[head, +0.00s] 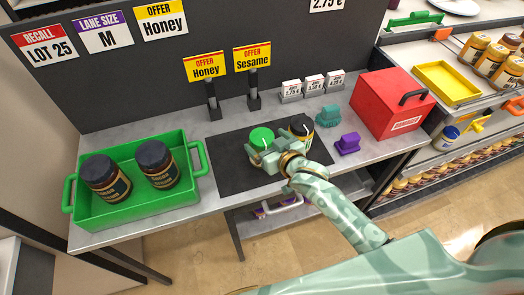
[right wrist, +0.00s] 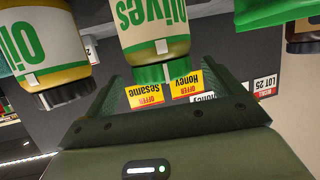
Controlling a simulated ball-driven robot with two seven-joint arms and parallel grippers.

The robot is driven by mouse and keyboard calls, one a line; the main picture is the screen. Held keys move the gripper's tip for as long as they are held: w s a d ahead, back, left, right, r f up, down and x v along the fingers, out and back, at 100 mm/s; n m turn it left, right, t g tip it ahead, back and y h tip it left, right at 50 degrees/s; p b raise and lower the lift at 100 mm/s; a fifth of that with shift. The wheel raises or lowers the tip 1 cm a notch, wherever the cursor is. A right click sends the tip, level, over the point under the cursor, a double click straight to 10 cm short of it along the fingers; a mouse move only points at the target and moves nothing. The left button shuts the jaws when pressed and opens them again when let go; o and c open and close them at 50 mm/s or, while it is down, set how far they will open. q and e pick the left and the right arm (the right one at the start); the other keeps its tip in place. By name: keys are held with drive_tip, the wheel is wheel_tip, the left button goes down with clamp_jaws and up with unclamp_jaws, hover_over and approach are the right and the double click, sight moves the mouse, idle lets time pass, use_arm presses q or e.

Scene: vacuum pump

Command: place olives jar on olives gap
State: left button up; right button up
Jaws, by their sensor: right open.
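The olives jar, with a green lid (head: 262,137), stands on the dark mat (head: 228,174) on the grey table. In the right wrist view its label "Olives" (right wrist: 150,12) appears upside down. My right gripper (head: 262,152) is at the jar's near side. Its open fingers are on either side of the green lid (right wrist: 163,73) in the wrist view; whether they touch it I cannot tell. My left gripper is not in view. I cannot make out an olives gap in these frames.
A black-lidded oil jar (head: 301,124) stands close right of the olives jar. A green crate (head: 134,211) with two dark jars is at left. A purple object (head: 347,143), a teal object (head: 327,116) and a red box (head: 391,101) are at right, with shelves (head: 460,119) beyond.

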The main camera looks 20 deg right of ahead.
sight(260, 132)
drive_tip(key=b+x, duration=0.1)
drive_tip(key=x, duration=0.4)
drive_tip(key=shift+a+r, duration=0.15)
drive_tip(key=shift+s+r, duration=0.1)
drive_tip(key=shift+s, duration=0.05)
drive_tip(key=shift+c, duration=1)
drive_tip(key=c, duration=1.6)
drive_tip(key=shift+r+p, duration=0.8)
drive_tip(key=shift+r, duration=1.15)
drive_tip(key=s+r, duration=0.1)
drive_tip(key=d+r+p, duration=0.1)
drive_tip(key=r, duration=0.1)
drive_tip(key=s+d+r+p, duration=0.1)
drive_tip(key=shift+s+d+r, duration=0.15)
drive_tip(key=shift+s+d, duration=0.05)
drive_tip(key=shift+s, duration=0.2)
drive_tip(key=shift+s+d+r+p, duration=0.65)
drive_tip(key=shift+s+d+r, duration=1.6)
drive_tip(key=shift+s+d, duration=1.7)
drive_tip(key=a+r+m+h+b, duration=0.1)
drive_tip(key=a+r+b, duration=0.1)
drive_tip(key=b, duration=0.1)
drive_tip(key=a+r+m+h+b, duration=0.1)
drive_tip(key=a+r+h+b, duration=0.1)
drive_tip(key=b, duration=0.2)
drive_tip(key=shift+s+a+r+m+b, duration=0.1)
drive_tip(key=shift+a+r+m+b, duration=0.1)
drive_tip(key=shift+a+m+b, duration=0.1)
